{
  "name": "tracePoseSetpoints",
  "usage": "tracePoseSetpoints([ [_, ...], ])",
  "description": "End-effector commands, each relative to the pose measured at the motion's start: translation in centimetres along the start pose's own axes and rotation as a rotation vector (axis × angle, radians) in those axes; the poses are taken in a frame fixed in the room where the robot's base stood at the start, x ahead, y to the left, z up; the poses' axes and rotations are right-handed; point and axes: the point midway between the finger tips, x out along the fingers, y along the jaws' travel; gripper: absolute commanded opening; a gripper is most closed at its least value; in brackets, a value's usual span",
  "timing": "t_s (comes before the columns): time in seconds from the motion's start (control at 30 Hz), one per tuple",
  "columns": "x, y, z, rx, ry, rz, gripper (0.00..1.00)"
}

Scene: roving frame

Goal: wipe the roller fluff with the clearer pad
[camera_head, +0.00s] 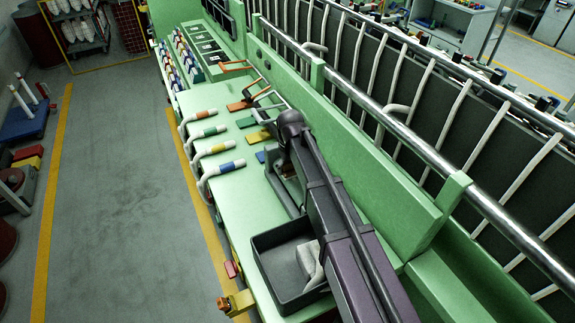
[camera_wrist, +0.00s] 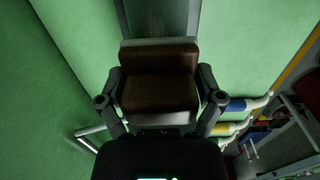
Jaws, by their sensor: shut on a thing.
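My gripper (camera_wrist: 161,78) is shut on the clearer pad (camera_wrist: 160,92), a brown block with a pale grey edge, with one finger on each side. Beyond the pad in the wrist view is a dark grey strip (camera_wrist: 158,18) between green surfaces. In the head view my arm reaches over the green machine bench, and its dark links hide the fingertips and most of the pad. A long shiny metal roller (camera_head: 400,130) runs along the machine on the right. I cannot make out any fluff on it.
A dark tray (camera_head: 263,282) with a pale cloth (camera_head: 309,264) stands on the bench beside my arm. White bent pipes with coloured bands (camera_head: 213,150) stick out at the bench's left edge, near coloured plates (camera_head: 259,136). The grey floor aisle (camera_head: 120,200) at left is clear.

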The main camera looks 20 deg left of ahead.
Motion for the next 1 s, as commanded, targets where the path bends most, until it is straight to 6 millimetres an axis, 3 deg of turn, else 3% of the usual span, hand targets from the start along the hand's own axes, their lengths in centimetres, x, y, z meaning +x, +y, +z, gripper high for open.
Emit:
tracePoseSetpoints([
  [0.07,0.1,0.0,0.7,0.001,-0.011,0.0,0.48],
  [0.1,0.1,0.0,0.7,0.001,-0.011,0.0,0.42],
  [0.53,0.1,0.0,1.3,0.001,-0.011,0.0,0.42],
  [0.57,0.1,0.0,1.4,0.001,-0.011,0.0,0.35],
  [1.0,0.0,-0.1,4.2,0.001,-0.011,0.0,0.33],
])
